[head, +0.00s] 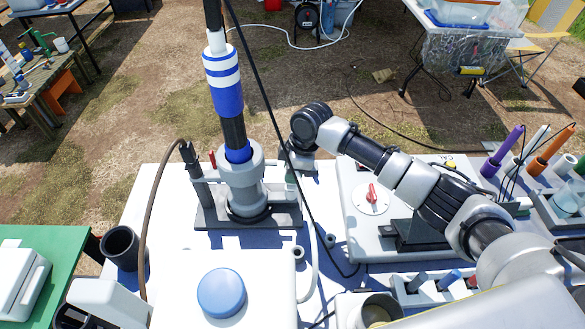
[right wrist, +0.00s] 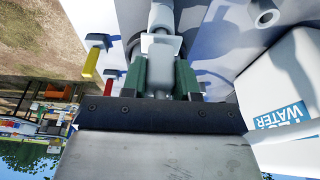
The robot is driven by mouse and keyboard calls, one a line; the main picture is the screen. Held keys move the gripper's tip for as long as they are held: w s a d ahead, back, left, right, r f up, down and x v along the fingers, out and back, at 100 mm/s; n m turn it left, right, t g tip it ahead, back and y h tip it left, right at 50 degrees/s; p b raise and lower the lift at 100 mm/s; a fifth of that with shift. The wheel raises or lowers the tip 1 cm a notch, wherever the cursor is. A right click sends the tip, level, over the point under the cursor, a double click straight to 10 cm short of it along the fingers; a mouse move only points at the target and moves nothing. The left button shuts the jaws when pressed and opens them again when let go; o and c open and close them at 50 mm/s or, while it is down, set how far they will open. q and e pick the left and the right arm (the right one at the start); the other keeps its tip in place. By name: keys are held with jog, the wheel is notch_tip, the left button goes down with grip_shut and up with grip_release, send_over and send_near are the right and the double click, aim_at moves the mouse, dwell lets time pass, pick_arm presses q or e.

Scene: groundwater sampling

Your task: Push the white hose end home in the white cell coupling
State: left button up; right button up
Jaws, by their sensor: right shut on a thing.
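My right gripper (right wrist: 161,78) has green fingers, shut on the white hose end (right wrist: 160,46) in the right wrist view. A pale round fitting, seemingly the cell coupling (right wrist: 163,16), is just beyond it and in line. I cannot tell whether they touch or how deep the end sits. In the head view the right gripper (head: 291,176) is beside the grey cell (head: 243,180), at its right, mostly hidden by my wrist. The white hose (head: 313,255) runs below it. A blue-and-white banded probe (head: 222,80) stands in the cell. My left gripper does not show.
A dark cable (head: 265,95) passes close by my right wrist. A thin brown tube (head: 152,215) arches left of the cell. A panel with a red knob (head: 371,196) is to the right. A blue-lidded white container (head: 221,291) stands in front. A yellow-handled valve (right wrist: 91,62) shows in the wrist view.

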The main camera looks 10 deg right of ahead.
jog(key=shift+f, duration=0.5)
jog(key=o, duration=0.9)
jog(key=shift+r, duration=0.1)
jog(key=b+v, duration=0.2)
jog(key=v, duration=0.8)
jog(key=shift+d+r+b, duration=0.15)
jog(key=shift+r+b, duration=0.15)
jog(key=shift+r, duration=0.05)
